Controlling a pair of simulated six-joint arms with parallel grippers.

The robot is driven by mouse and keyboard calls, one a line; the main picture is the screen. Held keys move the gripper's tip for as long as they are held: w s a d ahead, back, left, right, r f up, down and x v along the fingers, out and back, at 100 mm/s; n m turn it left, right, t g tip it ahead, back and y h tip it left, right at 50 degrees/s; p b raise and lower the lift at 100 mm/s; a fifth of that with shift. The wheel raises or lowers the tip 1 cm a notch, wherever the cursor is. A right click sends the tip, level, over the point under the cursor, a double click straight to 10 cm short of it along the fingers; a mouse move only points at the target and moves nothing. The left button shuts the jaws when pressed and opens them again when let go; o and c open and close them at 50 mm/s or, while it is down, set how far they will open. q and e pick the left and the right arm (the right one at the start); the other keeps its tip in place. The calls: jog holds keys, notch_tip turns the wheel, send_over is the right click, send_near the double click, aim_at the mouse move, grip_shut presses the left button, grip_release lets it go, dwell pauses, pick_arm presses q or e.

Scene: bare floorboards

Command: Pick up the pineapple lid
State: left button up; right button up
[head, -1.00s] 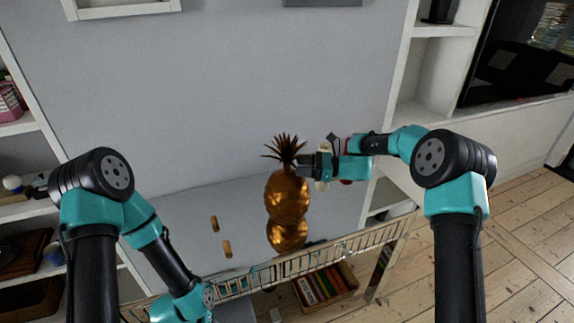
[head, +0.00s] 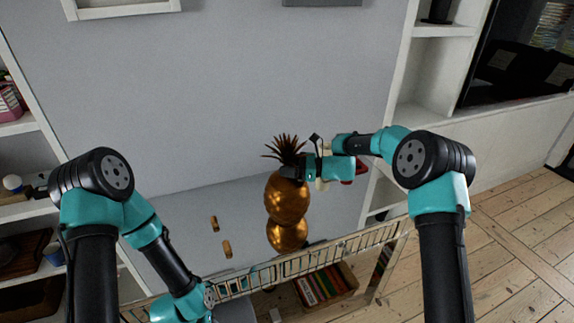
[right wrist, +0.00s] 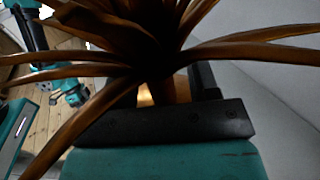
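The golden pineapple (head: 287,201) stands upright on the shiny table, its dark spiky leaf crown (head: 285,150) on top as the lid. My right gripper (head: 293,173) comes in from the right, level with the neck just under the leaves. In the right wrist view the brown leaves (right wrist: 150,45) spread over the gripper (right wrist: 163,97). Its dark fingers stand on either side of the stem (right wrist: 168,90), with a gold gap showing on the left, so it looks open. My left arm hangs at the lower left; its fingers are not clear.
A rail (head: 320,257) runs along the table's near edge, with a box of books (head: 325,285) below. A grey wall stands behind, and white shelves (head: 428,85) stand at the right.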

aim_at(287, 156)
grip_shut()
dwell(0.3)
jog(key=shift+r, duration=0.1)
jog(key=shift+r, duration=1.45)
jog(key=shift+s+r, duration=0.1)
jog(key=shift+r, duration=0.2)
jog(key=s+r, duration=0.1)
jog(key=s, duration=1.4)
jog(key=shift+s+a+r, duration=0.15)
jog(key=shift+s+a, duration=0.1)
jog(key=shift+s, duration=0.15)
